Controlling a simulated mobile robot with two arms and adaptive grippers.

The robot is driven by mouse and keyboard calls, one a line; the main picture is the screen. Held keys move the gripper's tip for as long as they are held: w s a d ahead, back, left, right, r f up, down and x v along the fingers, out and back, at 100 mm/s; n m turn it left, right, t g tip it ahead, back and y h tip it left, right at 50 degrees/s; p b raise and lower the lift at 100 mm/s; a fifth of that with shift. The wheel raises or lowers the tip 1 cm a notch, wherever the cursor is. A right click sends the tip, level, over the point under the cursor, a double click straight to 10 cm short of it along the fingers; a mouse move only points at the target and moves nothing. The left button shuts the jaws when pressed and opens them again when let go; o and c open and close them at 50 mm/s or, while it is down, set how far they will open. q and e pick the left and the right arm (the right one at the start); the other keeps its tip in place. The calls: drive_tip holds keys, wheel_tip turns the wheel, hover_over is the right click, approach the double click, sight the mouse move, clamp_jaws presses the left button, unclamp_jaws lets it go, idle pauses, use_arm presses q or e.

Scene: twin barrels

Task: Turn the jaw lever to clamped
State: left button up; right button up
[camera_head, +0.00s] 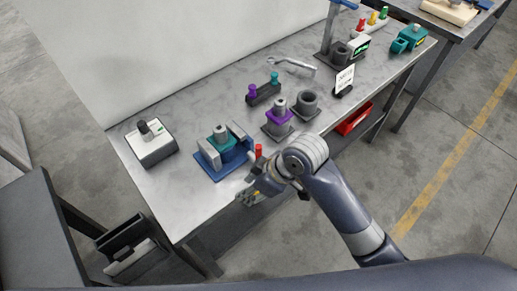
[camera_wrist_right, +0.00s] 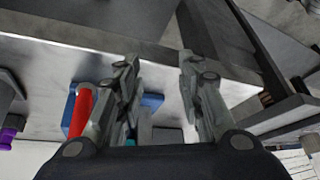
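The jaw lever (camera_head: 258,151) has a red grip and stands upright at the front right corner of a blue-based vise (camera_head: 213,172). The vise has grey jaws with a teal part (camera_head: 221,140) between them. In the right wrist view the red lever (camera_wrist_right: 81,112) shows left of the left finger, outside the gap between the fingers; I cannot tell whether they touch. My right gripper (camera_head: 250,194) is at the table's front edge, just in front of the vise and lever. In the wrist view my right gripper (camera_wrist_right: 158,64) is open, with nothing between its fingertips. My left gripper is not in view.
On the table (camera_head: 188,205), a white switch box (camera_head: 151,143) stands left of the vise. A purple-collared barrel (camera_head: 278,119), a dark cup (camera_head: 306,104) and a sign (camera_head: 345,79) stand to the right. A red bin (camera_head: 353,119) is below the front edge.

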sight(259, 152)
drive_tip(key=w+a+r+n, duration=0.1)
drive_tip(key=r, duration=0.1)
drive_tip(key=w+a+r+n, duration=0.1)
drive_tip(key=n, duration=0.1)
drive_tip(key=shift+w+a+r+n+g, duration=0.2)
drive_tip(key=shift+r+n+g, duration=0.1)
drive_tip(key=shift+r+g, duration=0.1)
drive_tip(key=w+d+r+n+h, duration=0.1)
drive_tip(key=w+r+n, duration=0.1)
drive_tip(key=r, duration=0.1)
drive_tip(key=w+d+r+n+g+h, duration=0.1)
drive_tip(key=w+d+r+n+h, duration=0.1)
drive_tip(key=r, duration=0.2)
drive_tip(key=w+d+r+n+h, duration=0.1)
drive_tip(key=d+r+n+h, duration=0.1)
drive_tip(key=r+n, duration=0.1)
drive_tip(key=shift+w+r, duration=0.4)
drive_tip(key=shift+r, duration=0.15)
wheel_tip(259, 152, down, 11)
drive_tip(key=shift+r+p, duration=0.2)
drive_tip(key=shift+p, duration=0.95)
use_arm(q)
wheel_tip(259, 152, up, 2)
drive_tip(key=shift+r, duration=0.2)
use_arm(e)
drive_tip(key=shift+c, duration=0.6)
clamp_jaws()
